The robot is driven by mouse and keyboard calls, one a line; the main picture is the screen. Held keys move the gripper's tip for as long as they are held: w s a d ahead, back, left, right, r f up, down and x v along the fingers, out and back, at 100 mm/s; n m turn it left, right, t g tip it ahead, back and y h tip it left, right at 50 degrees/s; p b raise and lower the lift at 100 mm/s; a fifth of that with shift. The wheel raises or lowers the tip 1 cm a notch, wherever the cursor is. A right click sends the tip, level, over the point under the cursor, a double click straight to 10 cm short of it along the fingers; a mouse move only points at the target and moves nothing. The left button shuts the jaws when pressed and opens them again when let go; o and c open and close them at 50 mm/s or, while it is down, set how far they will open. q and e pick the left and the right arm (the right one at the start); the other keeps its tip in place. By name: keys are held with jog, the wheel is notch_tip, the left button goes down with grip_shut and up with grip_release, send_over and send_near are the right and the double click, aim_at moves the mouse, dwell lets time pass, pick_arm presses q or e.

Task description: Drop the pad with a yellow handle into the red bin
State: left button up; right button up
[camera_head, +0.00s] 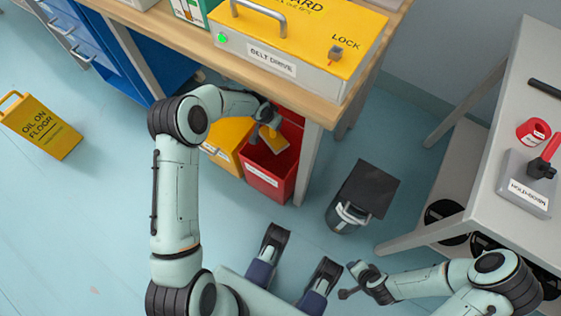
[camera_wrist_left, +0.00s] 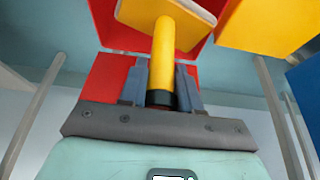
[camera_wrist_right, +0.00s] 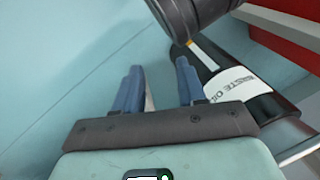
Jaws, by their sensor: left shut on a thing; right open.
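The pad (camera_head: 274,139) has a yellow handle and a pale face edged in yellow-brown. My left gripper (camera_head: 266,117) is shut on its handle; the handle (camera_wrist_left: 163,60) stands between the fingers (camera_wrist_left: 162,80) in the left wrist view, with the pad's plate (camera_wrist_left: 185,14) beyond. The red bin (camera_head: 270,180) stands on the floor under the bench's edge. In the head view the pad appears over the bin's opening; whether it is below the rim I cannot tell. The bin's red wall (camera_wrist_left: 105,75) shows around the pad in the left wrist view. My right gripper (camera_wrist_right: 158,80) is open and empty.
A yellow bin (camera_head: 228,140) stands left of the red bin. The wooden bench (camera_head: 305,98) with the belt drive guard (camera_head: 300,35) overhangs both. A black waste oil can (camera_head: 362,190) stands to the right, near a grey table (camera_head: 480,190).

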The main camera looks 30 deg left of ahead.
pick_arm(q)
notch_tip(320, 180, down, 4)
jog(key=shift+r+b, duration=0.2)
jog(key=shift+b, duration=0.7)
jog(key=shift+f+b, duration=0.3)
jog(key=shift+f, duration=0.25)
pick_arm(e)
jog(key=s+f+g, duration=0.2)
jog(key=s+f, duration=0.2)
jog(key=s, duration=0.1)
jog(key=shift+s+d, duration=0.15)
jog(key=shift+d, duration=0.2)
pick_arm(q)
jog(key=o, duration=1.1)
jog(key=shift+r, duration=0.1)
jog(key=p+v, duration=0.4)
jog(key=v, duration=0.9)
jog(key=shift+s+r, duration=0.1)
pick_arm(e)
jog(key=w+a+r+t, duration=0.1)
jog(key=w+r+t, duration=0.2)
jog(key=w+r, duration=0.4)
jog(key=shift+w, duration=0.75)
jog(key=shift+a, duration=0.1)
